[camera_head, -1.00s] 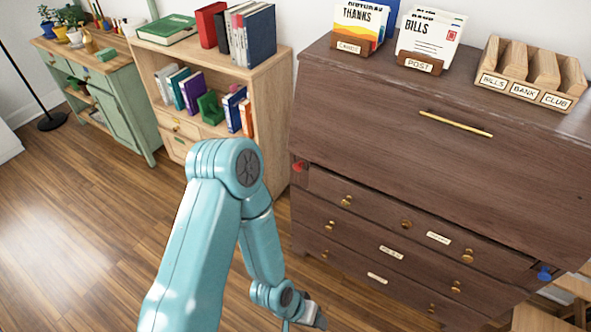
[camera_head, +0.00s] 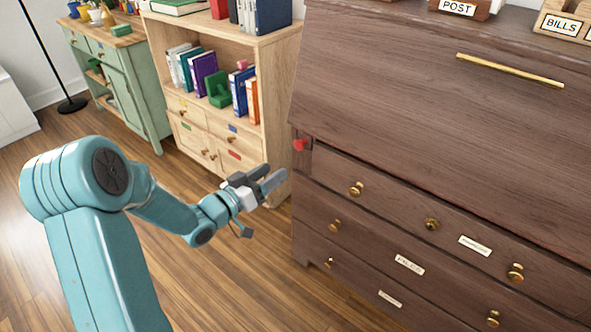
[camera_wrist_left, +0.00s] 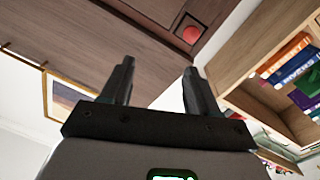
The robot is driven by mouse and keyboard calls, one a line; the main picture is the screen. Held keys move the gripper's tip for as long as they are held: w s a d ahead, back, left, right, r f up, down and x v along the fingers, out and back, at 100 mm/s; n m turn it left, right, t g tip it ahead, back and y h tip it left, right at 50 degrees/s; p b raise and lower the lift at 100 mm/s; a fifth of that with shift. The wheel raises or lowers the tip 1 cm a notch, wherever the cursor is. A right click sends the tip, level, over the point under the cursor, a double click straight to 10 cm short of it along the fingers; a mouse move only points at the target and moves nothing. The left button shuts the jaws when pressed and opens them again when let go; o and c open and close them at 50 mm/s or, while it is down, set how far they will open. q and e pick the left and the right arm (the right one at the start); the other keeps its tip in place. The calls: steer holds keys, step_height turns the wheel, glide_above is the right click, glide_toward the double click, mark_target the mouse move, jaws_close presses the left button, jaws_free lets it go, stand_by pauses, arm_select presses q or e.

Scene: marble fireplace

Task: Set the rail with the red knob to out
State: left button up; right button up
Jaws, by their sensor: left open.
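The red knob (camera_head: 300,144) sits at the left front edge of the dark wooden desk, on the end of a narrow rail (camera_head: 303,162) beside the top drawer. The rail's front looks about flush with the desk; its depth is hard to judge. The knob also shows in the left wrist view (camera_wrist_left: 190,34), beyond the fingertips and near the top. My left gripper (camera_head: 273,184) is open and empty, to the left of the knob, lower and apart from it. In the left wrist view its two fingers (camera_wrist_left: 160,80) stand apart with nothing between them. My right gripper is not in view.
The dark desk (camera_head: 420,120) has a closed upper front with a brass bar handle (camera_head: 510,70) and several knobbed drawers below. A light wooden bookcase (camera_head: 277,100) stands close behind my left gripper. Wooden floor (camera_head: 240,290) is open in front.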

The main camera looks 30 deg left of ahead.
arm_select(q)
steer(key=y+b, duration=0.2)
glide_toward(297, 146)
steer(key=shift+n, duration=0.3)
steer(key=w, duration=0.2)
steer(key=w+b, duration=0.1)
steer(key=w, duration=0.2)
steer(key=w+b, duration=0.1)
steer(key=w, duration=0.2)
steer(key=shift+w+d+f, duration=0.1)
steer(key=shift+w+d, duration=0.1)
steer(key=shift+d, duration=0.1)
jaws_close()
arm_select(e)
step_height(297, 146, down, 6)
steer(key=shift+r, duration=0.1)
